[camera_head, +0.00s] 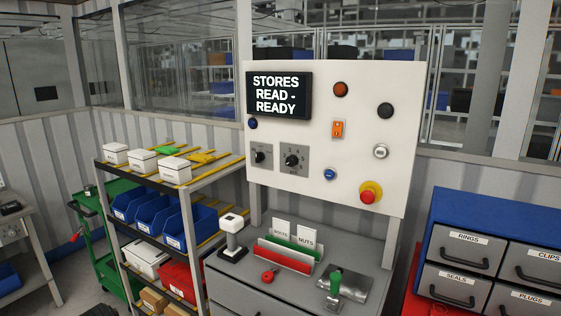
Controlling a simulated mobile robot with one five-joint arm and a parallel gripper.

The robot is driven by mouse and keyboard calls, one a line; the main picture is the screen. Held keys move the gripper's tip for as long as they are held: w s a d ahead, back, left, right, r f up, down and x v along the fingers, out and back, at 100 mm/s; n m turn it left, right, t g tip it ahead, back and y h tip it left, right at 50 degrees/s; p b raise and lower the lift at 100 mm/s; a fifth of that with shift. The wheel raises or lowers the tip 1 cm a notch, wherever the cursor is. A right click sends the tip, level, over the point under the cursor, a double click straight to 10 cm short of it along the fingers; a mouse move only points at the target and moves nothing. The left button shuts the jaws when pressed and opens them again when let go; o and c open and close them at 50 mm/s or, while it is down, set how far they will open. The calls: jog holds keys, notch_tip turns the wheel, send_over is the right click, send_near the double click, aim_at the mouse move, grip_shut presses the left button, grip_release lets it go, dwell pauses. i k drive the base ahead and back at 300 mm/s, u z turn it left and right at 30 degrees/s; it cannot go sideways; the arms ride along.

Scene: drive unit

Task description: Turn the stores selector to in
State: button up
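A pale upright control panel (395,170) stands in the middle of the head view. Low on its left are two black rotary knobs on grey plates. The smaller knob (260,157) is on the left and the larger knob (292,160) is on the right. The marks around them are too small to read, so I cannot tell which is the stores selector or where either points. A black display (279,95) above them reads "STORES READ - READY". My gripper is not in view.
The panel also has an orange switch (338,129), a blue button (330,174) and a red stop button on yellow (369,193). Shelves stand left, blue-topped drawers (500,205) right.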

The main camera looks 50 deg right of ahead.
aim_at(259, 156)
jog(key=u, duration=0.15)
jog(key=i, duration=0.85)
jog(key=z, duration=0.05)
